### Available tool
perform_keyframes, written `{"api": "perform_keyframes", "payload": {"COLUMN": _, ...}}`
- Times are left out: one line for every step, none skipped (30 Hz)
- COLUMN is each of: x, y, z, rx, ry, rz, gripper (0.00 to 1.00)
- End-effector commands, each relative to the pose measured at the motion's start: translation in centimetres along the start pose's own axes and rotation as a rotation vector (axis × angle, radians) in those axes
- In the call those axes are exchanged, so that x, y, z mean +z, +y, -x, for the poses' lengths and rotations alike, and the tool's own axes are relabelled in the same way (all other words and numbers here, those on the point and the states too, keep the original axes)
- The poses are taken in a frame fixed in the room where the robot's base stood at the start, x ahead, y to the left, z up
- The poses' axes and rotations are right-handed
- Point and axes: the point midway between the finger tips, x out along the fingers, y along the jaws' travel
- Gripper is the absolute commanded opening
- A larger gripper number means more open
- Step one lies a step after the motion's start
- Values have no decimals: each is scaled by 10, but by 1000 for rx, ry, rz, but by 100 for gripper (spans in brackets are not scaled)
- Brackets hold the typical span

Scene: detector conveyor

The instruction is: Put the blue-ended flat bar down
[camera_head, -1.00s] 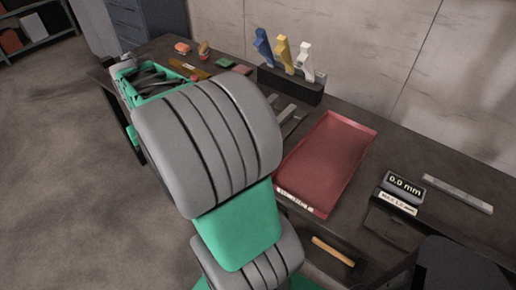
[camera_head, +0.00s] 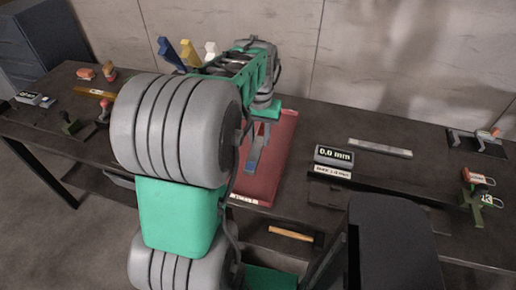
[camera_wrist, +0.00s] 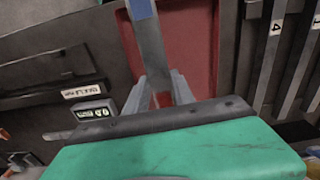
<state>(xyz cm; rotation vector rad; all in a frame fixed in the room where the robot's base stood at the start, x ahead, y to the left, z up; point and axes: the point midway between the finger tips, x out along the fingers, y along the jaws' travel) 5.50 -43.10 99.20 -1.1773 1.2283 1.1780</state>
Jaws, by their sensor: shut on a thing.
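My gripper (camera_wrist: 158,92) is shut on the blue-ended flat bar (camera_wrist: 149,48), a long grey strip with a blue end (camera_wrist: 140,8) at the top of the wrist view. In the head view the bar (camera_head: 254,157) hangs tilted below my gripper, over the red tray (camera_head: 277,160). The tray's red floor also shows behind the bar in the wrist view (camera_wrist: 192,50). I cannot tell whether the bar touches the tray. My arm hides the tray's left part in the head view.
Right of the tray stand a 0.0 mm display (camera_head: 333,155) and a loose grey bar (camera_head: 380,148). A wooden-handled tool (camera_head: 291,234) lies below the tabletop. Numbered slots (camera_wrist: 275,35) lie right in the wrist view.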

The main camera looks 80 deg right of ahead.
Motion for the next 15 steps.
{"api": "perform_keyframes", "payload": {"x": -2, "y": 9, "z": 2, "rx": 0, "ry": 5, "rz": -22, "gripper": 0}}
{"api": "perform_keyframes", "payload": {"x": -2, "y": 14, "z": 2, "rx": 0, "ry": 5, "rz": -32, "gripper": 0}}
{"api": "perform_keyframes", "payload": {"x": -3, "y": 18, "z": 2, "rx": 0, "ry": 5, "rz": -42, "gripper": 0}}
{"api": "perform_keyframes", "payload": {"x": -4, "y": 19, "z": 1, "rx": 0, "ry": 4, "rz": -47, "gripper": 0}}
{"api": "perform_keyframes", "payload": {"x": -5, "y": 20, "z": 1, "rx": 0, "ry": 4, "rz": -50, "gripper": 0}}
{"api": "perform_keyframes", "payload": {"x": -7, "y": 18, "z": 0, "rx": 0, "ry": 3, "rz": -51, "gripper": 0}}
{"api": "perform_keyframes", "payload": {"x": -10, "y": 16, "z": -2, "rx": 0, "ry": 3, "rz": -51, "gripper": 0}}
{"api": "perform_keyframes", "payload": {"x": -13, "y": 12, "z": -4, "rx": 0, "ry": 2, "rz": -49, "gripper": 0}}
{"api": "perform_keyframes", "payload": {"x": -19, "y": 7, "z": -7, "rx": 0, "ry": 2, "rz": -49, "gripper": 0}}
{"api": "perform_keyframes", "payload": {"x": -23, "y": 2, "z": -10, "rx": 0, "ry": 1, "rz": -48, "gripper": 0}}
{"api": "perform_keyframes", "payload": {"x": -28, "y": -3, "z": -12, "rx": 0, "ry": 1, "rz": -47, "gripper": 0}}
{"api": "perform_keyframes", "payload": {"x": -35, "y": -10, "z": -16, "rx": 0, "ry": 2, "rz": -48, "gripper": 0}}
{"api": "perform_keyframes", "payload": {"x": -40, "y": -16, "z": -20, "rx": 0, "ry": 1, "rz": -47, "gripper": 0}}
{"api": "perform_keyframes", "payload": {"x": -46, "y": -20, "z": -23, "rx": 0, "ry": 1, "rz": -47, "gripper": 0}}
{"api": "perform_keyframes", "payload": {"x": -52, "y": -28, "z": -28, "rx": 0, "ry": 0, "rz": -48, "gripper": 0}}
